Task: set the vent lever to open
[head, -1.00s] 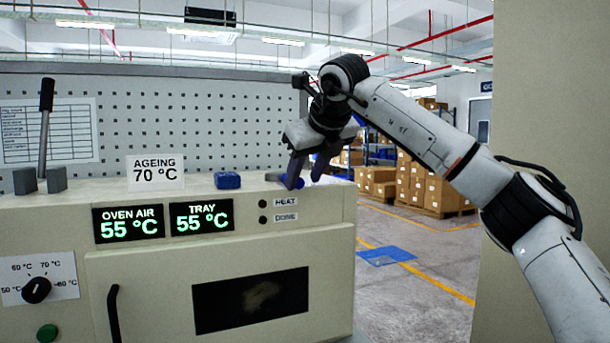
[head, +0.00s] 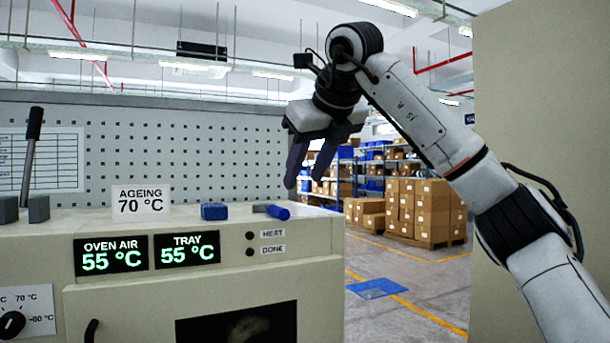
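The vent lever (head: 30,155) is likely the grey rod with a black grip on top of the oven at the far left of the head view. It stands near upright, its top leaning slightly right, between two dark grey blocks (head: 38,208). No open or closed marking is readable beside it. My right gripper (head: 304,180) hangs above the oven's right end with its purple fingers apart and nothing between them. It is far to the right of the lever. My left gripper is not in view.
The oven (head: 200,290) shows 55 °C on both displays. On its top stand an "AGEING 70 °C" sign (head: 141,203), a blue block (head: 214,211) and a lying blue cylinder (head: 278,212). A perforated panel (head: 190,150) stands behind. A temperature dial (head: 12,323) is at lower left.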

